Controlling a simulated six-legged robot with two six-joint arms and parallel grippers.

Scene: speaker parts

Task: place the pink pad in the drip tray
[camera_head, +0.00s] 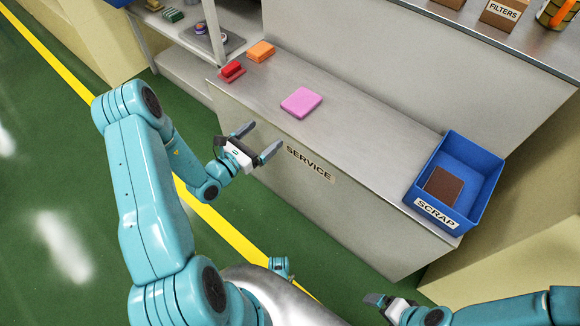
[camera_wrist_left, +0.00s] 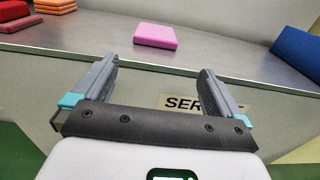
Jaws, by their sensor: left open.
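The pink pad (camera_head: 301,102) lies flat on the grey metal service counter (camera_head: 345,145). It also shows in the left wrist view (camera_wrist_left: 155,36), beyond my fingertips and between their lines. My left gripper (camera_head: 260,141) is open and empty, in front of the counter's front face and short of the pad. Its two fingers also show in the left wrist view (camera_wrist_left: 157,70). My right gripper (camera_head: 378,303) is at the bottom of the head view, away from the pad; its jaw opening is unclear.
A red block (camera_head: 231,70) and an orange pad (camera_head: 261,51) lie at the counter's far left end. A blue SCRAP bin (camera_head: 480,160) holding a brown pad (camera_head: 443,187) stands at the right end. The counter between pad and bin is clear.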

